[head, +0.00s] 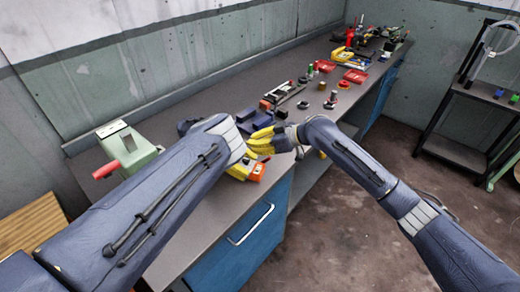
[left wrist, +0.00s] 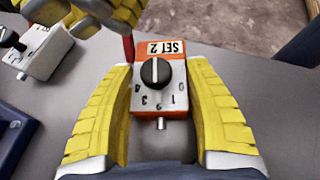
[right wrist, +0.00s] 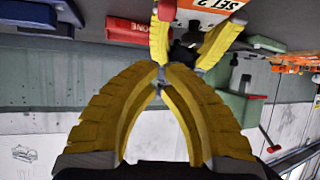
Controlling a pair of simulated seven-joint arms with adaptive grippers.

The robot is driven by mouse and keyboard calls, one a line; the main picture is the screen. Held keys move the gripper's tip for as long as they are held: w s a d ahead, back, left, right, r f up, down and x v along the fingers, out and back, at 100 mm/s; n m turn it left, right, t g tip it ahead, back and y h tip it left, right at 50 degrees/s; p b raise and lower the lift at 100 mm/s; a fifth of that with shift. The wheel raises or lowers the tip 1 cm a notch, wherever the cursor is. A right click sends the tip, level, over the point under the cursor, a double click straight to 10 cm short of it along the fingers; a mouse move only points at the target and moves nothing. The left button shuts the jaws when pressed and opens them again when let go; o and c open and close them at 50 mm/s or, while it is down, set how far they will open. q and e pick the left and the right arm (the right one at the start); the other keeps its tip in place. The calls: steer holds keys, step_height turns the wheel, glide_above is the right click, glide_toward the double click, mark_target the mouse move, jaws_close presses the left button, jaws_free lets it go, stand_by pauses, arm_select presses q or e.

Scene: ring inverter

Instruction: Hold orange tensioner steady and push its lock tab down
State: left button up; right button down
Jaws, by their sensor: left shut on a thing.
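The orange tensioner (left wrist: 160,85), a white and orange block with a black dial and a "SET 2" label, sits between the fingers of my left gripper (left wrist: 162,125), which is shut on its sides. It also shows in the head view (head: 256,172) near the front edge of the bench. A red tab (left wrist: 128,47) stands beside its label end; it shows in the right wrist view (right wrist: 166,11) too. My right gripper (right wrist: 160,72) is shut and empty, its fingertips together close to the red tab, apart from it as far as I can tell.
A pale device with a dark knob (left wrist: 38,52) lies beside the tensioner in the left wrist view. Dark blue blocks (head: 262,121) lie behind the grippers. A green machine with a red handle (head: 127,146) stands at left. Red trays (head: 355,76) and small parts fill the far bench.

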steer(key=v, duration=0.9)
steer(key=shift+d, duration=0.2)
steer(key=shift+r, duration=0.15)
steer(key=c, duration=1.7)
jaws_free()
steer(key=shift+a, duration=0.1)
steer(key=shift+o, duration=1.1)
steer(key=shift+a, duration=0.3)
steer(key=g+h, duration=0.3)
steer(key=h, duration=0.1)
glide_above(269, 157)
steer(key=s+a, duration=0.2)
steer(key=f, duration=0.2)
steer(key=g+h, duration=0.2)
steer(key=h, duration=0.1)
step_height(269, 157, up, 4)
steer(key=w+d+h, duration=0.2)
steer(key=h, duration=0.2)
step_height(269, 157, down, 12)
steer(key=shift+w+r, duration=0.1)
